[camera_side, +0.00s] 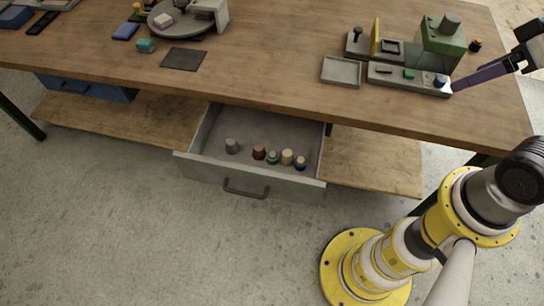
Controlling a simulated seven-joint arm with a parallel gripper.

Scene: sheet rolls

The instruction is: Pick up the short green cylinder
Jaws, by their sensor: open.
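A short green cylinder (272,157) stands in the open drawer (210,128), in a loose row with other small cylinders. A brown cylinder (259,152) is close on its left and a cream one (287,157) close on its right. My gripper (456,87) is over the right part of the table, with a long purple finger slanting down to the left near a control panel. It is open and far from the green cylinder. The second finger is hard to make out.
A grey cylinder (232,146) and a dark blue one (300,163) also stand in the drawer. The table edge overhangs its back. The panel (380,75), an empty grey tray (341,71) and a green machine (441,45) are on the table. Floor before the drawer is clear.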

